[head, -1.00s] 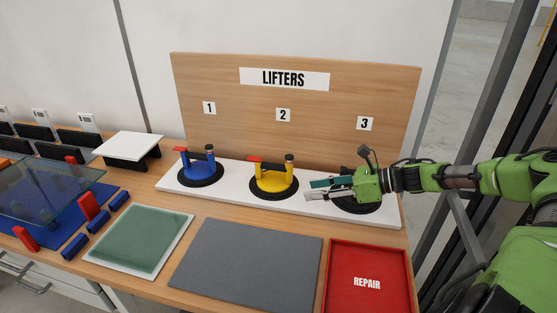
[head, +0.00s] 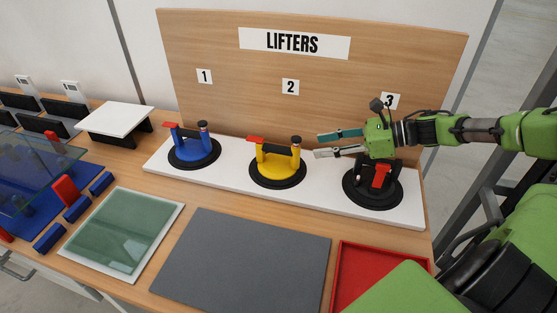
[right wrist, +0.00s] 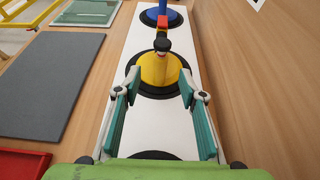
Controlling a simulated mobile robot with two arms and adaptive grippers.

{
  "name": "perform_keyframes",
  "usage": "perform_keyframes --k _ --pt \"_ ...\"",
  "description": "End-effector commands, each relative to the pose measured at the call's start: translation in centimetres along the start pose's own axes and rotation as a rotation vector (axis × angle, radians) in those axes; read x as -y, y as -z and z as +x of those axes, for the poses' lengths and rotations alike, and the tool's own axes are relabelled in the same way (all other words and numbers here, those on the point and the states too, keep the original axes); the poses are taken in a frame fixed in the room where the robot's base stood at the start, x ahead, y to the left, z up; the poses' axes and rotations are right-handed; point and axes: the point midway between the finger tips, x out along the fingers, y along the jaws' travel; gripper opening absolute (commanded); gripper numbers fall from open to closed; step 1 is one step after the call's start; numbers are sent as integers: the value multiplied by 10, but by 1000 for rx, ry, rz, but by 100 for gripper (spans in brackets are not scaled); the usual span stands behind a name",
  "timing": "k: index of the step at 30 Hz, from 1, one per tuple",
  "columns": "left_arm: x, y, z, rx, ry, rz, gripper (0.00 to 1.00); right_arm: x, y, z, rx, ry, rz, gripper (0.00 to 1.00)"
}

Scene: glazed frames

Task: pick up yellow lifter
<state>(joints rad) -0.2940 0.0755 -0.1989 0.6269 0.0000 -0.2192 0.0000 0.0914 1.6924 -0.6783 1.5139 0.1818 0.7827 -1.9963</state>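The yellow lifter (head: 278,163) stands at place 2 on the white shelf, with a black round base, a red lever and a black-topped post. It also shows in the right wrist view (right wrist: 157,71), ahead and between my fingers. My right gripper (head: 317,146) is open and empty, a little to the right of the yellow lifter, with its fingers pointing left towards it. In the right wrist view my right gripper (right wrist: 158,92) has its two fingers wide apart. My left gripper is not in view.
A blue lifter (head: 196,147) stands at place 1. A black lifter with a red lever (head: 373,185) stands at place 3 under my right gripper. The wooden board (head: 240,90) rises behind. A grey mat (head: 240,262) and a red tray (head: 342,270) lie in front.

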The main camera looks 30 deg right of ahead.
Motion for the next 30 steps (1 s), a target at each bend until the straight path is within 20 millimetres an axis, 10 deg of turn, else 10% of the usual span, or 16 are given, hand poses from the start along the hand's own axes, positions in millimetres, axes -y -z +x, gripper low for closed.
perform_keyframes --k 30 --pt "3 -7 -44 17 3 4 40 2 -14 99 6 3 2 37"
